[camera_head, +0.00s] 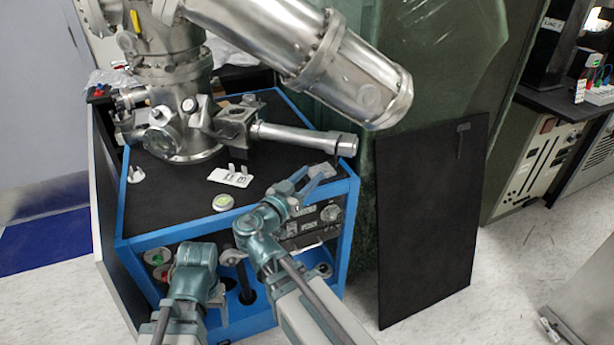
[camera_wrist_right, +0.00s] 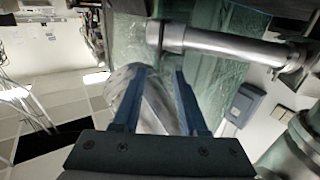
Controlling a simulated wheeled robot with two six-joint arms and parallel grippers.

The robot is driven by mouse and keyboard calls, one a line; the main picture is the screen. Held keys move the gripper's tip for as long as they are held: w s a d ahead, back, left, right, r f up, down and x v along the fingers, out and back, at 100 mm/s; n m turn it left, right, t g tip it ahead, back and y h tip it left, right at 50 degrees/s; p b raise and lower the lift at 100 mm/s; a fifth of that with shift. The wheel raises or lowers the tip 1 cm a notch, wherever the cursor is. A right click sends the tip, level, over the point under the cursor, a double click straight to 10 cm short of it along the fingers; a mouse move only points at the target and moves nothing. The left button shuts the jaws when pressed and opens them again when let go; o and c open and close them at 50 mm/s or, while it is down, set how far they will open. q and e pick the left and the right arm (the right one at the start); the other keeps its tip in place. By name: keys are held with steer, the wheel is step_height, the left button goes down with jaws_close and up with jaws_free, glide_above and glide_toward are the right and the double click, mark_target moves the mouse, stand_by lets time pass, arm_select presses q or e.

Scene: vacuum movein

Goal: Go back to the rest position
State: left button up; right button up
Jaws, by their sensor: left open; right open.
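My right gripper (camera_head: 306,184) is raised over the front right corner of the blue-framed bench (camera_head: 148,239). In the right wrist view its two blue fingers (camera_wrist_right: 160,80) stand apart with nothing held between them. My left arm's teal wrist (camera_head: 195,262) is low at the bench's front face. The left fingers are mostly hidden behind the wrist and are hard to make out. Nothing is seen held by either gripper.
A steel vacuum chamber (camera_head: 180,120) stands on the bench, its large tube (camera_head: 320,65) overhanging right. A white labelled piece (camera_head: 230,178) and a round green-topped piece (camera_head: 223,202) lie on the black top.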

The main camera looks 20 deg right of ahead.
steer(key=s+a+f+n+g+y+p, duration=0.2)
steer(key=s+a+n+g+y+p, duration=0.8)
steer(key=s+a+n+y+p, duration=0.3)
steer(key=s+a+n+p, duration=0.1)
steer(key=s+a+p, duration=0.2)
steer(key=a+p, duration=0.3)
steer(key=shift+a+f+n+g+y, duration=0.15)
steer(key=shift+f+n+g+y, duration=0.15)
steer(key=shift+f+n, duration=0.1)
stand_by(2.0)
